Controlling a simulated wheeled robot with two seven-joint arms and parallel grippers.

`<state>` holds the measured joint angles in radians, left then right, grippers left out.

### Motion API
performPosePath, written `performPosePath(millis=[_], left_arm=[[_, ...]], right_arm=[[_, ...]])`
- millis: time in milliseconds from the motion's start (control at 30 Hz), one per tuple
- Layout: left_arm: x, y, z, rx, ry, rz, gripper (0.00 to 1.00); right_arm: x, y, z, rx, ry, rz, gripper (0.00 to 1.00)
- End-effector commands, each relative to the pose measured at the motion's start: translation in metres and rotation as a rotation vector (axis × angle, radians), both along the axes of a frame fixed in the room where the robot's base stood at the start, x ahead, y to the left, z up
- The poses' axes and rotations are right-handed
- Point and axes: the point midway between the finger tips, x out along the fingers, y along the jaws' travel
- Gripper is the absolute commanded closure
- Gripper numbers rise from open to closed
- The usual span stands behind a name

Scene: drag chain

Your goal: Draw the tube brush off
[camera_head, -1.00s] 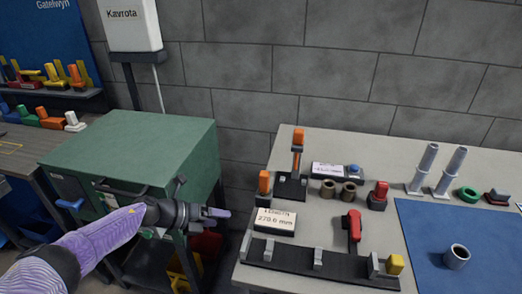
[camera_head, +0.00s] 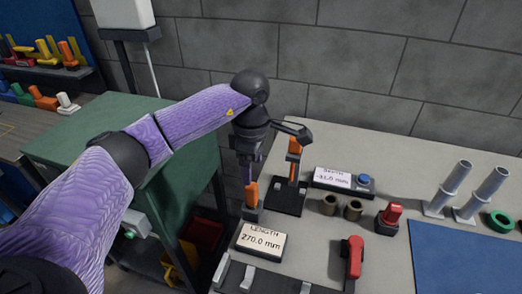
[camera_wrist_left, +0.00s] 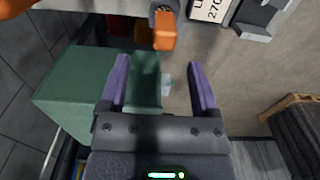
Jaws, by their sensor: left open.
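An orange-handled piece (camera_head: 251,194) stands in a small dark block at the bench's left edge. A second orange-handled piece (camera_head: 294,148) stands upright on a black stand just behind it. I cannot tell for certain which one is the tube brush; no bristles show clearly. My left gripper (camera_head: 246,172) points down just above the nearer orange handle. In the left wrist view its purple fingers (camera_wrist_left: 158,65) are spread and empty, with the orange handle (camera_wrist_left: 165,32) beyond the fingertips, apart from them. My right gripper is out of view.
A LENGTH display (camera_head: 261,241) sits in front of the nearer handle, and another display (camera_head: 338,180) lies behind. A green cabinet (camera_head: 75,150) is at left.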

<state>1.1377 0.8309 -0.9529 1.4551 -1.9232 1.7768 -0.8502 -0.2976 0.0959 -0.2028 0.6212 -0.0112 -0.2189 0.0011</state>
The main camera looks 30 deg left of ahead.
Motion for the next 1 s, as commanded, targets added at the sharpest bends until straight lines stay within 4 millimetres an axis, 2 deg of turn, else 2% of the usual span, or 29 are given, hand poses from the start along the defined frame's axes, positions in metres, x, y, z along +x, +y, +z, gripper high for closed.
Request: performPosePath(millis=[200, 333, 500, 733, 1000], left_arm=[[-0.001, 0.000, -0.053, -0.003, 0.007, 0.003, 0.21], [-0.001, 0.000, -0.077, -0.004, 0.004, 0.002, 0.21], [-0.001, 0.000, -0.090, -0.005, 0.002, 0.003, 0.21], [-0.001, 0.000, -0.090, -0.004, 0.001, 0.003, 0.21], [-0.001, 0.000, -0.090, -0.004, 0.001, 0.003, 0.78]], right_arm=[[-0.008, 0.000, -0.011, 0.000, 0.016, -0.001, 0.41], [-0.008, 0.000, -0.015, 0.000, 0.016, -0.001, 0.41], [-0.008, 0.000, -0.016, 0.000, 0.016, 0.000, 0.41], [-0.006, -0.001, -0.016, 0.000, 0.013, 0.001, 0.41], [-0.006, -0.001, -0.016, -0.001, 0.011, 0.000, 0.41]])
